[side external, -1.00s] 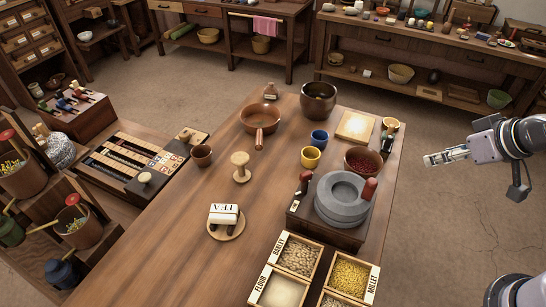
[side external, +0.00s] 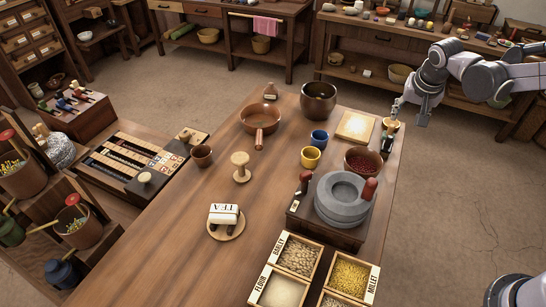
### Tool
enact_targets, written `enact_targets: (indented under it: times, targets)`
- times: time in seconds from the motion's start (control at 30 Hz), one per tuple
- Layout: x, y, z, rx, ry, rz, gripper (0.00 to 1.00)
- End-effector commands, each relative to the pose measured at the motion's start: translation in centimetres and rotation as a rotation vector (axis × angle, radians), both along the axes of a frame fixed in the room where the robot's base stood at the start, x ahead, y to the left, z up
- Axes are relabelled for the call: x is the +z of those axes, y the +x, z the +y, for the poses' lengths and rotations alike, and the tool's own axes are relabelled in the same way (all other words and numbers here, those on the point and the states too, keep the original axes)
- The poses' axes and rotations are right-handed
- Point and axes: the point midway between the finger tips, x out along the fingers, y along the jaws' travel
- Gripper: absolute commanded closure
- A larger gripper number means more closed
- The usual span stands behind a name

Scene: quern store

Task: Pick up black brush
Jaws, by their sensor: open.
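My gripper (side external: 397,106) is at the far right edge of the table, pointing down and open. It is just above a small tan and dark item (side external: 388,137) at the table's right edge and partly covers it. I cannot tell whether they touch. No black brush can be made out for certain; the items by the gripper are too small to tell. A dark upright piece with a reddish part (side external: 304,183) stands at the left of the grey quern (side external: 342,197).
A pan (side external: 261,120) lies farther left. The table's left front is mostly clear.

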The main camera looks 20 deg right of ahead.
Motion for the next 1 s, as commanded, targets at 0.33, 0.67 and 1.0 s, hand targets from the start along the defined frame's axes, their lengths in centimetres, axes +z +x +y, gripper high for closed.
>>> enact_targets:
  times: [0.33, 0.67, 1.0]
  targets:
    - [-5.6, 4.4, -2.2, -0.222, -0.011, 0.028, 0.53]
    - [-8.8, 5.4, -3.3, -0.249, -0.014, 0.030, 0.53]
    - [-11.5, 6.0, -4.2, -0.247, -0.013, 0.029, 0.53]
